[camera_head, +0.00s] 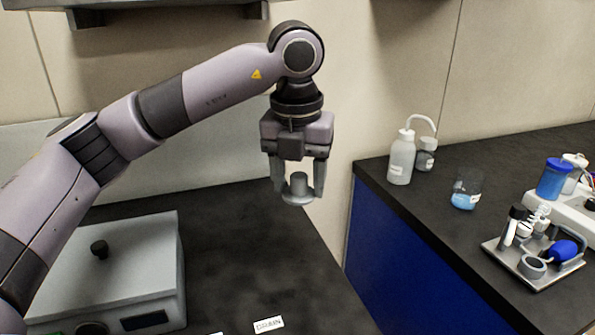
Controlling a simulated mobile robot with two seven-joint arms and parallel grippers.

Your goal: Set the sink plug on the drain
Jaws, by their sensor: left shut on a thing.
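My left gripper (299,190) points down and is shut on the grey sink plug (298,187), which has a round flange and a short upright knob. It holds the plug in the air over the right part of the dark bench. A small white label (268,324) that seems to read DRAIN lies on the bench at the bottom edge, below and a little left of the plug in the picture. The drain itself does not show in this view. My right gripper is not in view.
A grey box-shaped device (150,250) with a black knob stands at the left. Across a gap at the right, another dark bench (440,220) holds a wash bottle (401,160), a beaker of blue liquid (465,190) and a tray of instruments (515,262).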

